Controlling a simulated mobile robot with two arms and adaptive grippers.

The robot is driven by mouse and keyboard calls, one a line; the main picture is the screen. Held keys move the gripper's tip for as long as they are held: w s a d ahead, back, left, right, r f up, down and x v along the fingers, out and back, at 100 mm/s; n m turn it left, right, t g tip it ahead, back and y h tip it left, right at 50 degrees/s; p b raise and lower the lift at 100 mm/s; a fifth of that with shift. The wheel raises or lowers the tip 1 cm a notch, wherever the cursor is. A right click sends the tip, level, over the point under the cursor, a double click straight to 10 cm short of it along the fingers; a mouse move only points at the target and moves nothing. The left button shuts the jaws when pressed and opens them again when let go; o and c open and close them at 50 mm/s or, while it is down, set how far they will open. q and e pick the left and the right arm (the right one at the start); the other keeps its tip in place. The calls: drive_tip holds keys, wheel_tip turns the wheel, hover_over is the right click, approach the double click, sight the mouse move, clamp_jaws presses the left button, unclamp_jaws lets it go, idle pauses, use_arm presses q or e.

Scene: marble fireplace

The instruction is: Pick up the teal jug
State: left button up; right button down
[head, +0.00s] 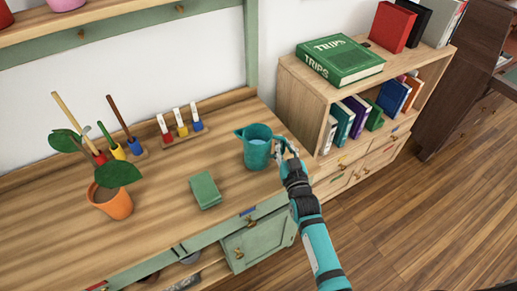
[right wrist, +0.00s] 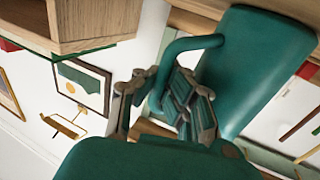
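The teal jug (head: 257,148) stands upright on the wooden desk top, near its right end, with its handle toward my right gripper. My right gripper (head: 284,149) is at the handle side of the jug. In the right wrist view the jug (right wrist: 258,65) fills the upper right, and its handle (right wrist: 190,45) curves down between the two fingers of my gripper (right wrist: 160,90). The fingers are spread around the handle; whether both press on it cannot be told. My left gripper is not in view.
A bookshelf (head: 318,95) with a large green book (head: 340,58) stands at the right.

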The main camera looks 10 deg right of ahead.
drive_tip(key=shift+r, duration=0.25)
